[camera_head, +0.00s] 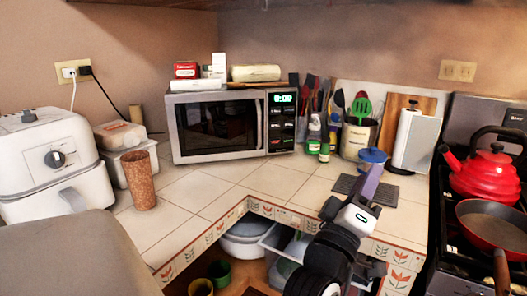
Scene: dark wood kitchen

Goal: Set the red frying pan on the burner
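The red frying pan (489,221) is at the right edge, on the black stove (450,243), in front of the red kettle. Its inside is dark and its brown handle (501,272) points towards me. The pan looks level and rests over the front part of the stove top; the burner beneath it is hidden. My gripper (371,178) is over the counter corner, left of the stove and well apart from the pan. It is seen from behind, so its finger opening does not show.
A red kettle (488,172) stands at the stove's back. A paper towel holder (416,140), utensil crock (357,138) and microwave (222,125) line the back. The counter's middle (215,190) is clear.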

